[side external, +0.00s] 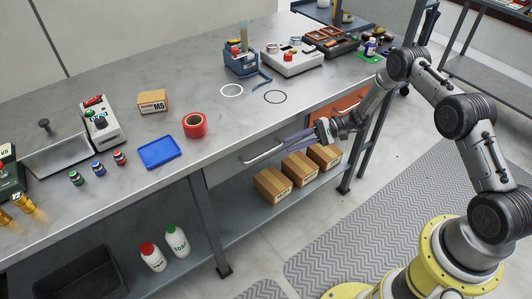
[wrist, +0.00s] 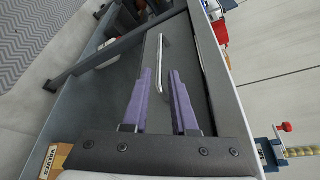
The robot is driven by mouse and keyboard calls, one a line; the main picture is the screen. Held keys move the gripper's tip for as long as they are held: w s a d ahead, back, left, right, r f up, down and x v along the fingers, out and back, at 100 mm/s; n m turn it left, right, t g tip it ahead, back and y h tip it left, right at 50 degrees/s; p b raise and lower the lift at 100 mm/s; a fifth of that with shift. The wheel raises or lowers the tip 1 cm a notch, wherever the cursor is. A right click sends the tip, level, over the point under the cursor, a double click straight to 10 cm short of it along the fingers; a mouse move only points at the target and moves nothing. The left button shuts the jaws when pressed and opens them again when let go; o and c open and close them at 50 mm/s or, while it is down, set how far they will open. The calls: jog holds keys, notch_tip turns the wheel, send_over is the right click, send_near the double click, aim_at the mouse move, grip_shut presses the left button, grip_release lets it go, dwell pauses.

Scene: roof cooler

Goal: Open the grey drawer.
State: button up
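The grey drawer (side external: 225,166) is under the workbench top and looks closed. Its pale bar handle (side external: 262,153) stands out from the front. My gripper (side external: 287,143) has purple fingers and is in front of the drawer, at the right end of the handle. In the wrist view my gripper (wrist: 159,73) is open, with a clear gap between its two fingers. The handle (wrist: 162,52) runs lengthwise in line with that gap, in front of the grey drawer front (wrist: 185,65). I cannot tell whether the fingertips reach around the bar.
An orange drawer (side external: 338,105) is right of the grey one. Cardboard boxes (side external: 272,185) stand on the lower shelf (side external: 245,216) beneath. A bench leg (side external: 207,220) is to the left. The floor in front is clear.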

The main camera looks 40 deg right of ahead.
aim_at(270, 152)
jog(key=x, duration=0.9)
jog(key=shift+a, duration=0.1)
grip_shut()
dwell(1.2)
